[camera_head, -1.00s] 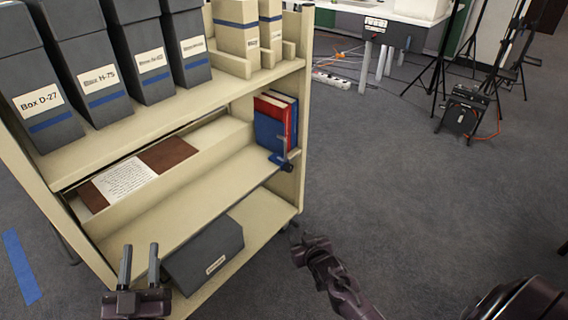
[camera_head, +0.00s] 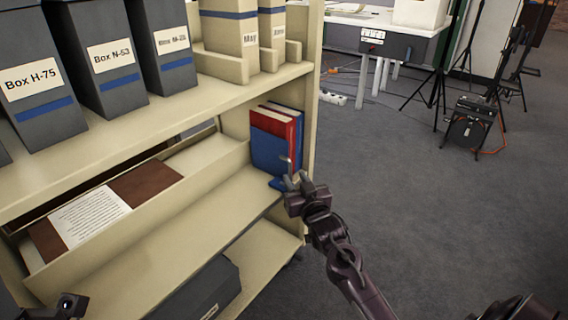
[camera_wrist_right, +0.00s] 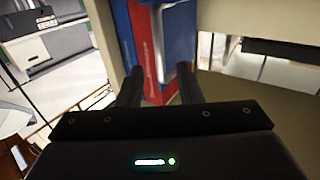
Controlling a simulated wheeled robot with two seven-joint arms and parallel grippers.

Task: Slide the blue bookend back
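The blue bookend (camera_head: 265,152) stands upright on the cart's middle shelf at its right end, against a red book (camera_head: 295,134) and a blue book (camera_head: 290,108). Its foot (camera_head: 277,184) lies at the shelf's front. My right gripper (camera_head: 294,176) is just in front of this foot. In the right wrist view its two fingers (camera_wrist_right: 159,88) are apart, with the red book and the blue bookend (camera_wrist_right: 180,35) beyond them. I cannot tell whether they touch the bookend. A dark part of my left gripper (camera_head: 68,305) shows at the bottom left edge; its fingers cannot be made out.
The cream cart (camera_head: 312,75) has grey boxes (camera_head: 105,55) on its top shelf. A brown folder with a written sheet (camera_head: 90,214) lies in a trough, and a dark box (camera_head: 205,290) is on the lower shelf.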

